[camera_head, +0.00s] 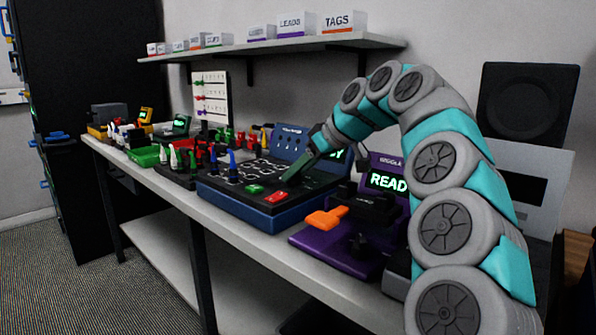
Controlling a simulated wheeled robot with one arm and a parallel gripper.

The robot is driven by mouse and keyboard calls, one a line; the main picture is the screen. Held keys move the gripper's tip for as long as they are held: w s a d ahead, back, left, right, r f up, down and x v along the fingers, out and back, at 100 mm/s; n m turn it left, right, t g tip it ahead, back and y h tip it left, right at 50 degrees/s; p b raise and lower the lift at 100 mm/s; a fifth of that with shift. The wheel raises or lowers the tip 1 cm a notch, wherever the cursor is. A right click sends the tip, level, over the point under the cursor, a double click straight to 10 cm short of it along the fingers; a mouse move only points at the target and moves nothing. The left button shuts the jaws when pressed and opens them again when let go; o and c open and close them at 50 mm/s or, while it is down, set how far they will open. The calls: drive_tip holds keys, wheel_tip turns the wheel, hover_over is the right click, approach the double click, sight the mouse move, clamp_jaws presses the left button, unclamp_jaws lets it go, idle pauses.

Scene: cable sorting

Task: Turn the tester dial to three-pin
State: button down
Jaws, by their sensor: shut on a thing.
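The blue tester (240,205) with a black top stands on the bench in the head view. It has a green button (254,189), a red button (276,197) and an upright back panel whose lit screen is partly hidden by my arm. My gripper (292,175) reaches down from the right onto the tester's top, behind the red button. It is shut on what appears to be the dark dial there. The jaws cover most of the dial, so its pointer and setting cannot be read.
A purple device (325,240) with an orange lever (326,218), a black knob (362,246) and a lit screen stands right of the tester. Left are colored connectors and a green tray (145,156). A shelf (270,47) with labeled boxes hangs above.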

drive_tip(key=shift+f, duration=0.15)
drive_tip(key=shift+s+f+m+t+h+b, duration=0.1)
drive_tip(key=shift+m+t+h+b, duration=0.2)
drive_tip(key=shift+m+t+b, duration=0.35)
drive_tip(key=shift+a+r+m+t+h+b, duration=0.15)
drive_tip(key=shift+r+m+t+h+b, duration=0.15)
drive_tip(key=shift+m+h+b, duration=0.55)
drive_tip(key=shift+y, duration=0.25)
drive_tip(key=shift+c, duration=2.2)
unclamp_jaws()
drive_tip(key=v, duration=0.7)
drive_tip(key=shift+s+r, duration=0.15)
drive_tip(key=shift+s, duration=0.15)
